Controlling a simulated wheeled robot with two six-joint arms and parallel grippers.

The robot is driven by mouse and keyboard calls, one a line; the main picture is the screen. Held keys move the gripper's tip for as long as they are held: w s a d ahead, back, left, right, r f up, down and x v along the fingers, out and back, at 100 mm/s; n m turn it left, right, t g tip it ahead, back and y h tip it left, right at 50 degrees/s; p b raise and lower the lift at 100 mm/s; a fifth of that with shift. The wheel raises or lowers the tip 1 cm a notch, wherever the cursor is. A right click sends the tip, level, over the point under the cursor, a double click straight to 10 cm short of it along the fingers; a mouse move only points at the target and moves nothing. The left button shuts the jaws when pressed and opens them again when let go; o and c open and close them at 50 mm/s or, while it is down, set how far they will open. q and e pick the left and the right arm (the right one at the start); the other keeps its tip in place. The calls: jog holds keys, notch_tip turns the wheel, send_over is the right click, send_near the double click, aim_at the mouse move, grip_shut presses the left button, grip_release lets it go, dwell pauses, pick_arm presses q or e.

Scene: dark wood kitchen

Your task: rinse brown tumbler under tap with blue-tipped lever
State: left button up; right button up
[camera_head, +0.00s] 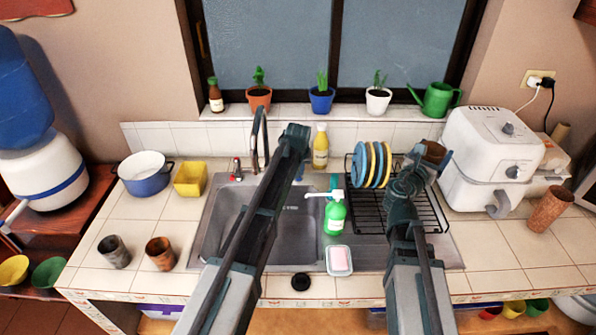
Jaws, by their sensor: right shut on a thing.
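A brown tumbler (433,152) is held in my right gripper (438,160) above the back right of the dish rack. My left arm reaches over the sink (222,215), with its gripper (296,140) near the back wall; its fingers are not clear. The tap (256,140) stands behind the sink. A red-tipped lever (237,166) is left of the tap. A small blue tip (300,170) shows right of my left arm, partly hidden by it.
A green soap bottle (335,215) and a soap dish (339,260) stand right of the basin. The dish rack (432,212) holds several plates. A white air fryer (492,155) stands at right. Other tumblers (160,254) (551,209) stand on the counter.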

pick_arm(q)
grip_shut()
dwell(1.1)
jog(key=shift+w+d+n+y, duration=0.1)
jog(key=shift+d+n+y, duration=0.4)
jog(key=shift+d+n, duration=0.65)
jog(key=shift+a, duration=0.15)
jog(key=o, duration=0.6)
grip_release()
jog(key=shift+c, duration=0.2)
jog(key=shift+r, duration=0.1)
pick_arm(e)
jog(key=shift+r, duration=0.1)
